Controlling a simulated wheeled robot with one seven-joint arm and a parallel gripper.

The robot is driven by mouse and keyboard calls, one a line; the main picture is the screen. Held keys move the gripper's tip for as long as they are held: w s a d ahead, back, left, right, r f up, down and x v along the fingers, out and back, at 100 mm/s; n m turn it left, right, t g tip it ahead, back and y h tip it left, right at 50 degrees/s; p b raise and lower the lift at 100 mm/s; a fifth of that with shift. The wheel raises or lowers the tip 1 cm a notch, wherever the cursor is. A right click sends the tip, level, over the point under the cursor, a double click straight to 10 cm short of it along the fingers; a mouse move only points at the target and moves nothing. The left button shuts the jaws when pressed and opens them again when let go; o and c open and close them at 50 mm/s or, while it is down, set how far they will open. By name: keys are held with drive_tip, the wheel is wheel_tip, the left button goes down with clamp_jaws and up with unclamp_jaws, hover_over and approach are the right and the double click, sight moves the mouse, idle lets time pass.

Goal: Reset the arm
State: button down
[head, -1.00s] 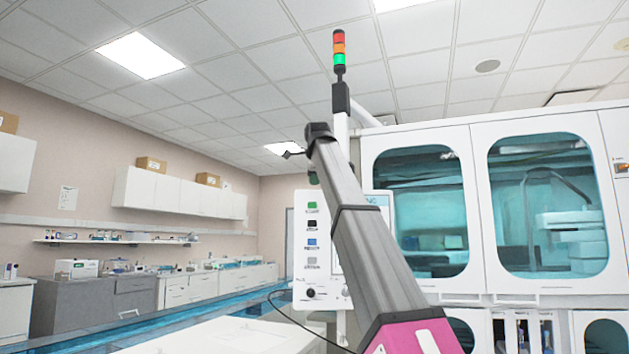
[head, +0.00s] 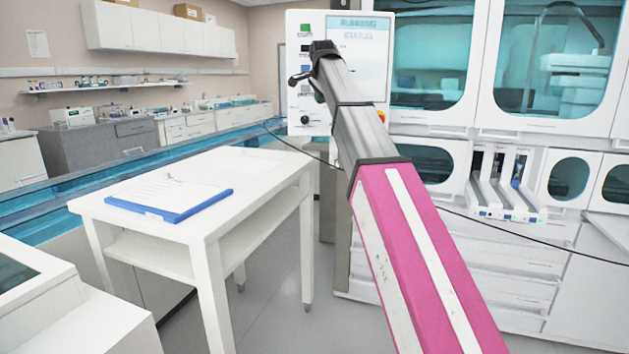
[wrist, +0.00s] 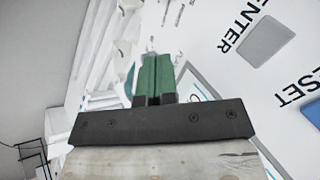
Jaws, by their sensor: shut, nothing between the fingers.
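My arm (head: 365,135) reaches up and away from the lower right in the head view, with a pink lower link and a grey upper link. Its far end is in front of the white control panel (head: 293,122) of the large machine. In the wrist view my gripper (wrist: 155,72) shows green fingers pressed together, with nothing between them. Panel buttons and printed words lie beyond it on the right. In the head view the fingers are mostly hidden behind the arm's end.
A white table (head: 260,168) with a blue-edged clipboard (head: 172,196) stands left of my arm. The white machine (head: 545,125) with teal windows fills the right. A blue track (head: 35,208) runs along the left. Grey floor (head: 272,290) shows between table and machine.

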drive_tip(key=s+d+f+n+g, duration=0.1)
drive_tip(key=s+d+f+n, duration=0.15)
drive_tip(key=f, duration=1.15)
drive_tip(key=s+d+f+n+g, duration=0.15)
drive_tip(key=s+d+f, duration=0.25)
drive_tip(key=f, duration=0.9)
drive_tip(key=s+d+f+n+g, duration=0.1)
drive_tip(key=s+d+f+n, duration=0.15)
drive_tip(key=f, duration=1.15)
drive_tip(key=s+d+f+n+g, duration=0.1)
drive_tip(key=s+d+f+n, duration=0.2)
drive_tip(key=s+f, duration=0.9)
drive_tip(key=s+d+f+n+g, duration=0.2)
drive_tip(key=s+d+f, duration=0.3)
drive_tip(key=s+f, duration=0.7)
drive_tip(key=shift+f+n, duration=0.45)
drive_tip(key=shift+f, duration=0.2)
drive_tip(key=shift+g, duration=0.25)
